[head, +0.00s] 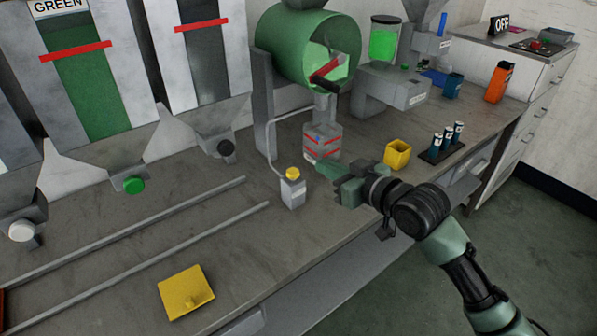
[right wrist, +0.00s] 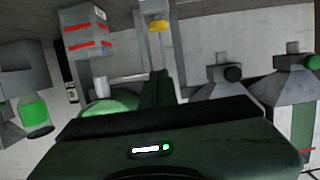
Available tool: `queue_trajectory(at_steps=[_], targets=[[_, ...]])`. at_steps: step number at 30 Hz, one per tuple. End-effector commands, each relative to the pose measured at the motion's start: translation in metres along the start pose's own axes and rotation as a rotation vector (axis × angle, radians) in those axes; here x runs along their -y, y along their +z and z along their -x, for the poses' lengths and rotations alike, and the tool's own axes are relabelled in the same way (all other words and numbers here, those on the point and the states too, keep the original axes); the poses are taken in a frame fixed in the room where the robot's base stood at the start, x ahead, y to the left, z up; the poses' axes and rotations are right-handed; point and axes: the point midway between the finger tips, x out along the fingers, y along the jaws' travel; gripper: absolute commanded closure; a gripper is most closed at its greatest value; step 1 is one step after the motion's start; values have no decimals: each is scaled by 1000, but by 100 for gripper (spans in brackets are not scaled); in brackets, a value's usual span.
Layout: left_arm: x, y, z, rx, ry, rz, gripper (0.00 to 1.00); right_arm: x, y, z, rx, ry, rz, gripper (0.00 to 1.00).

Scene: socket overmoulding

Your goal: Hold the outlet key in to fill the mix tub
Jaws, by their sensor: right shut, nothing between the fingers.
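The outlet key looks to be the yellow button (head: 293,172) on top of a small grey post (head: 293,192); in the right wrist view the yellow button (right wrist: 158,26) shows upside down at the top. A grey box with red stripes (head: 323,142), which looks like the mix tub, stands just behind it below the green drum (head: 290,50). The striped box also shows in the right wrist view (right wrist: 85,33). My right gripper (head: 322,169) is shut and empty. Its fingers point left toward the button, with a gap between. My left gripper is out of view.
A yellow open cup (head: 397,154) and a rack of blue vials (head: 446,143) stand right of my right gripper. Hoppers line the back left. Two rails (head: 180,244) and a yellow lid-like plate (head: 186,292) lie at front left. Bench between post and plate is clear.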

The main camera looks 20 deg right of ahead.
Motion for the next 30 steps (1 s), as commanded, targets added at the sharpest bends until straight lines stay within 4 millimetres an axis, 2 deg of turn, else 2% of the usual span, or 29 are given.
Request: queue_trajectory(at_steps=[5,11,18,19,22,30], targets=[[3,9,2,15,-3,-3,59,0,-1,-14,-2,0,-4,100],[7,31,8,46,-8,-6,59,1,-2,-54,-1,-2,-4,100],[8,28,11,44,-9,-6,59,1,-2,-104,0,-1,-3,100],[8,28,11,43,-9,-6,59,1,9,-104,5,-1,-3,100],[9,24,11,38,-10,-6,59,1,24,-106,4,0,-3,100],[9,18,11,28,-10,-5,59,0,40,-109,1,-1,0,100]])
